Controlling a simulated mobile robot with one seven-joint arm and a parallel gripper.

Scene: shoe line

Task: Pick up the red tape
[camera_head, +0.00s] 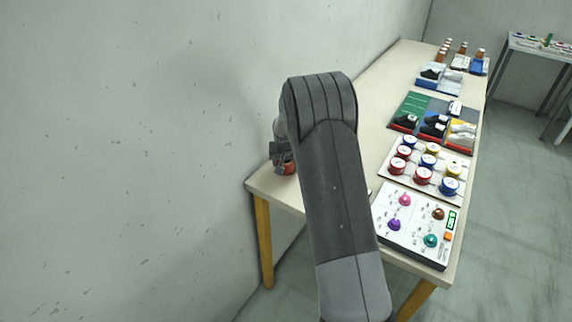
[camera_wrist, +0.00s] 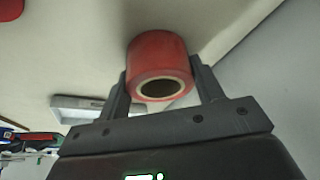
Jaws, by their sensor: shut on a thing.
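The red tape (camera_wrist: 158,55) is a roll with a pale core and a dark hole, in the upper middle of the wrist view. My gripper (camera_wrist: 160,70) is shut on it, with one dark finger on each side. In the head view the red tape (camera_head: 286,169) shows only in part, at my gripper (camera_head: 280,155), over the table's near left corner. My arm hides much of that area. I cannot tell whether the roll touches the table.
The long table (camera_head: 369,97) runs along the wall. On its right side stand a white panel with colored knobs (camera_head: 415,222), a tray of red, blue and yellow rolls (camera_head: 427,168) and shoe trays (camera_head: 435,122). Another red item (camera_wrist: 10,8) shows in the wrist view's corner.

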